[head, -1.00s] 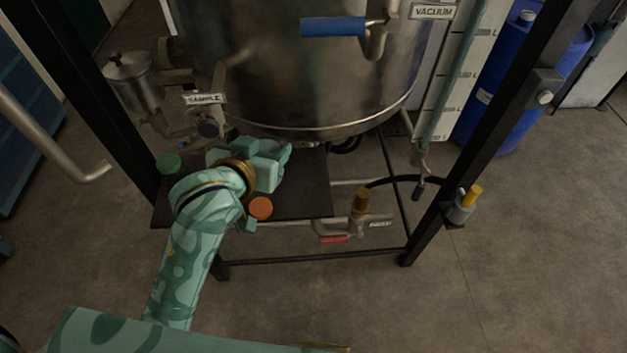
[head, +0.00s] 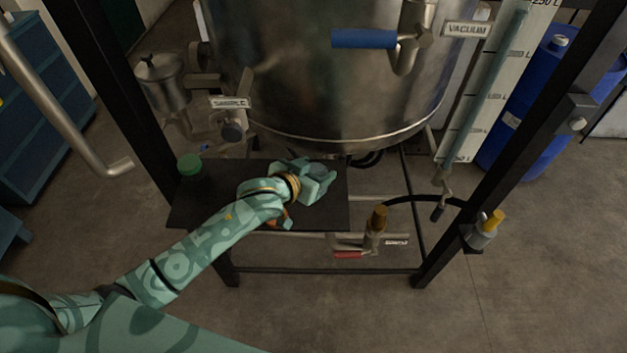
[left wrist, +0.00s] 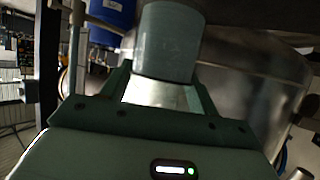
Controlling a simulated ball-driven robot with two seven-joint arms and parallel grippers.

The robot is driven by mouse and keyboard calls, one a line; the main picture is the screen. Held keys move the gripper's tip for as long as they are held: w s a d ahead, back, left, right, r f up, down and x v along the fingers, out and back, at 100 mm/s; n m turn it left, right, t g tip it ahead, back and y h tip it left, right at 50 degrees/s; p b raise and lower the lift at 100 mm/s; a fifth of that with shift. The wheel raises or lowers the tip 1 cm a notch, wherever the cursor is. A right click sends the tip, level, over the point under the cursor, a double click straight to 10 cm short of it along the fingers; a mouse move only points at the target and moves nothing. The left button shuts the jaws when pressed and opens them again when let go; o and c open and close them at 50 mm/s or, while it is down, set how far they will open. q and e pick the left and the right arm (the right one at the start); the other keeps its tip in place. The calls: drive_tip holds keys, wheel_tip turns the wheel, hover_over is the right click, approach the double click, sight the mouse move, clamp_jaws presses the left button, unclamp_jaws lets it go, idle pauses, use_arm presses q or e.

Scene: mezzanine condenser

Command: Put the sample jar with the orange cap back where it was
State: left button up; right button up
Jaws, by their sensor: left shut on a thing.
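The orange cap (head: 288,211) shows only in part at the middle of the dark shelf (head: 205,210). My left arm covers most of it, and the jar's body is hidden. My left gripper (head: 322,183) is over the shelf's right part, to the right of and beyond the orange cap. In the left wrist view, the fingers are shut on a plain grey-green cylinder (left wrist: 168,45), with no orange visible on it. In the head view I cannot clearly tell this cylinder from the gripper. My right gripper is not in view.
A green-capped jar (head: 189,166) stands at the shelf's left end. The steel vessel (head: 330,90) is close behind the shelf, with the SAMPLE valve (head: 232,131) above it. A brown-topped valve (head: 377,222) is right of the shelf. A black frame post (head: 505,140) is farther right.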

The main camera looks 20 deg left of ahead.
use_arm(q)
drive_tip(key=f, duration=0.1)
drive_tip(key=f+b, duration=0.1)
drive_tip(key=f, duration=0.2)
drive_tip(key=shift+w+a+b, duration=0.25)
drive_tip(key=shift+w+b, duration=0.05)
drive_tip(key=shift+b, duration=0.05)
drive_tip(key=shift+r, duration=0.1)
drive_tip(key=o, duration=1.1)
drive_tip(key=shift+c, duration=0.2)
drive_tip(key=shift+s+r, duration=0.1)
drive_tip(key=shift+s, duration=0.05)
drive_tip(key=p+v, duration=0.3)
drive_tip(key=v, duration=0.8)
drive_tip(key=shift+s+r, duration=0.15)
drive_tip(key=shift+s, duration=0.2)
